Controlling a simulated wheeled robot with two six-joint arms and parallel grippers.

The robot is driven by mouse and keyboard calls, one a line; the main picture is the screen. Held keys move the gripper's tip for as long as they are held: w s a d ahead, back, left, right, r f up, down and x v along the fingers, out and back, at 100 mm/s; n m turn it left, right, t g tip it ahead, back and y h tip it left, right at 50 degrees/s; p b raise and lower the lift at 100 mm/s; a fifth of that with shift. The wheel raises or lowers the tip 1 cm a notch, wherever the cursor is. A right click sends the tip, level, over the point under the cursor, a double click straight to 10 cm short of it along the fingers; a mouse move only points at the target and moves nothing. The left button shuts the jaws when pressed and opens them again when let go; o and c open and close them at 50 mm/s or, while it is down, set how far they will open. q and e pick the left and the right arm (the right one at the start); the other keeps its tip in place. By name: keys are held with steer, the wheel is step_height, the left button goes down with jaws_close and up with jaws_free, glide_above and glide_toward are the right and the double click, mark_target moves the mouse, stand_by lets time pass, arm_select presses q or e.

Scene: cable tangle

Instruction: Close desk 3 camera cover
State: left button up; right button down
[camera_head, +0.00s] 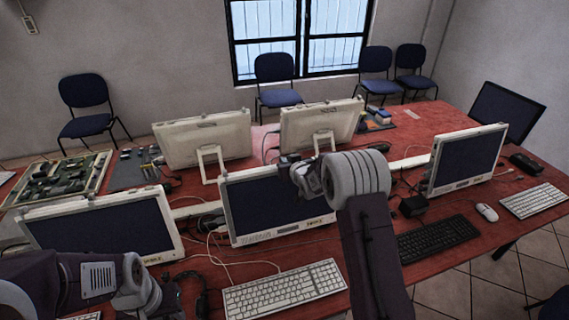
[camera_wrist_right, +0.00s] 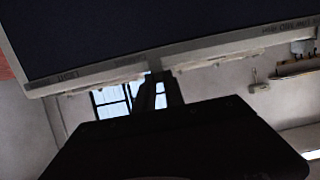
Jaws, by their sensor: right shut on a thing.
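The middle near monitor (camera_head: 262,205) stands on the red table, its dark screen facing me. My right gripper (camera_head: 292,168) is at its top edge. In the right wrist view, the shut fingers (camera_wrist_right: 157,85) reach the middle of the pale monitor frame (camera_wrist_right: 215,52). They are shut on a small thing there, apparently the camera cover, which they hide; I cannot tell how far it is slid. The desk labels are too small to read. My left gripper (camera_head: 168,296) is low at the left, away from this monitor; its jaws are unclear.
Other monitors stand at the left (camera_head: 105,228), right (camera_head: 467,157) and back. A white keyboard (camera_head: 285,290) and a black keyboard (camera_head: 437,240) lie in front. Loose cables cross the table around the monitor. A mouse (camera_head: 486,212) lies at the right.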

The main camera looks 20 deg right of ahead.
steer(key=c, duration=1.4)
jaws_free()
steer(key=shift+d, duration=0.35)
steer(key=shift+s+a+r, duration=0.1)
steer(key=shift+s, duration=0.3)
steer(key=b+v, duration=0.2)
steer(key=v, duration=0.6)
steer(key=shift+s+r, duration=0.1)
